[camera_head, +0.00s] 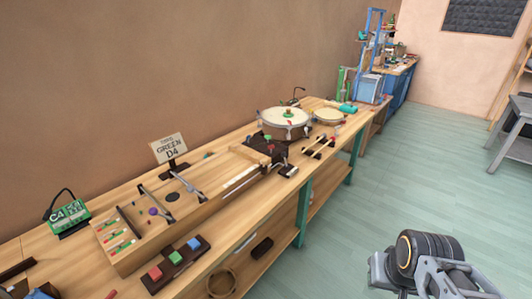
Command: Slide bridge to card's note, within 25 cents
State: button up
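The card (169,148) stands upright behind the wooden string box and reads "GREEN D4" under a smaller line. A green display (67,216) at the left reads "C4"; its smaller marks are too small to read. The wooden string box (215,205) lies along the bench, with coloured marks at its left end, a purple knob (153,211) and dark cross bars. I cannot tell which bar is the bridge. My gripper (430,268) shows at the lower right, away from the bench and box; its fingers cannot be made out clearly.
A block with red, green and blue buttons (176,257) sits at the bench front. A drum (285,121) and mallets (320,146) stand farther right. A round basket (221,283) is below. The green floor (390,180) is clear; a grey table (515,145) stands at right.

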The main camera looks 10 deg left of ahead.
aim_at(263, 168)
jog(key=u, duration=0.4)
jog(key=i, duration=0.7)
jog(key=u, duration=1.15)
jog(key=i, duration=0.3)
jog(key=u, duration=0.25)
